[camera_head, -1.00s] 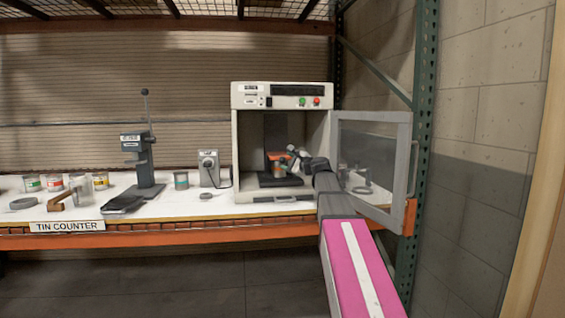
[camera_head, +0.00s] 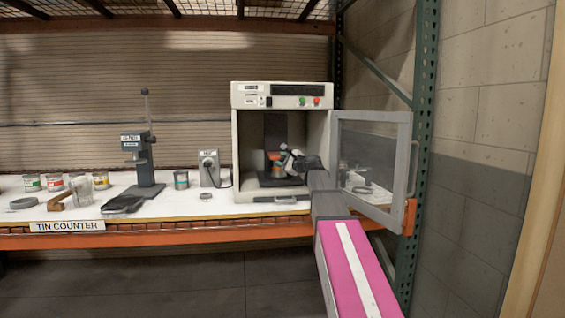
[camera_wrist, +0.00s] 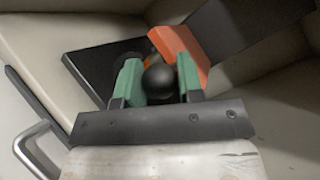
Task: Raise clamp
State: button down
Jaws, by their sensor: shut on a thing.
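The clamp, an orange bracket (camera_head: 274,156) on a dark upright, stands inside the open grey cabinet (camera_head: 242,150). In the wrist view the orange part (camera_wrist: 180,55) lies just beyond the fingers, partly hidden. A round black knob (camera_wrist: 160,84) sits between the green fingers of my gripper (camera_wrist: 158,75), which is shut on it. In the head view my gripper (camera_head: 287,160) reaches into the cabinet at the clamp. Something small stands under the orange bracket, largely covered by the gripper, and I cannot tell its details.
The cabinet's glazed door (camera_head: 372,150) stands open to the right, close beside my arm. The cabinet walls enclose the gripper. On the white counter (camera_head: 225,205) to the left are a tin (camera_head: 181,180), a press with a lever (camera_head: 146,165) and several other tins.

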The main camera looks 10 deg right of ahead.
notch_tip(320, 180, up, 8)
jog(key=shift+w+f, duration=0.1)
dwell(0.4)
jog(key=c, duration=0.8)
grip_release()
jog(key=shift+s+d+f, duration=0.1)
jog(key=shift+s+d, duration=0.15)
jog(key=shift+s, duration=0.2)
jog(key=v, duration=1)
